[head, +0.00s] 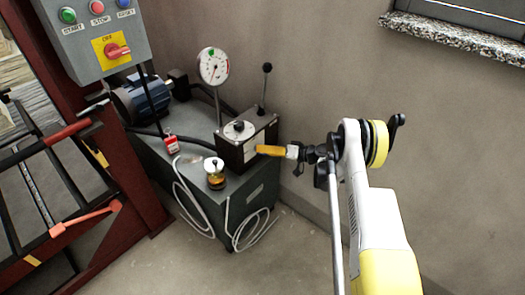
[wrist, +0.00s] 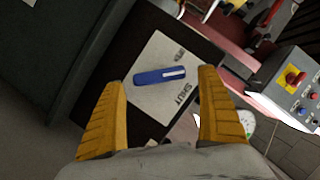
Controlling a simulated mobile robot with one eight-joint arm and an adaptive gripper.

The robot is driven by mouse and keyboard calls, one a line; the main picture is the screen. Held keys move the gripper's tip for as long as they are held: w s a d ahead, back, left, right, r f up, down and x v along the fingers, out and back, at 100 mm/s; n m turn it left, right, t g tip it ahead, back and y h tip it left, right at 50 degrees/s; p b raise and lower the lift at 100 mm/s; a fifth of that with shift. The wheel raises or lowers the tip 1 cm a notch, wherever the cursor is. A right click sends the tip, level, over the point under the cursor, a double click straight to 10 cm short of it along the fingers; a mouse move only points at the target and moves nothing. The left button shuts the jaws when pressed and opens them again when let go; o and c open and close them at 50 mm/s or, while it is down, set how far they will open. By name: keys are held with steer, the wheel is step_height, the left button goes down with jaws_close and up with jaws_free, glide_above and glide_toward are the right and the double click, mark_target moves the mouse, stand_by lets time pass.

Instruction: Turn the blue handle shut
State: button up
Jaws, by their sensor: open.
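The blue handle (wrist: 160,75) is a short bar with a pale stripe on a light plate (wrist: 158,104) on the side of a dark box. The plate bears the words OPEN and SHUT; the handle's right end lies between them. My gripper (wrist: 161,79) is open, its two yellow fingers on either side of the handle, with visible gaps. I cannot tell how far the tips are from the plate. In the head view my gripper (head: 263,150) is beside the dark box (head: 233,151); the handle is hidden there.
The box sits on a grey cabinet (head: 256,189) with a gauge (head: 213,66), an upright black-knobbed lever (head: 266,69), a red padlock (head: 171,143) and a small amber-and-white fitting (head: 215,170). A control panel (head: 75,45) stands upper left. Floor at right is clear.

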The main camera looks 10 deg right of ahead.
steer(key=v, duration=1.1)
steer(key=shift+w, duration=0.1)
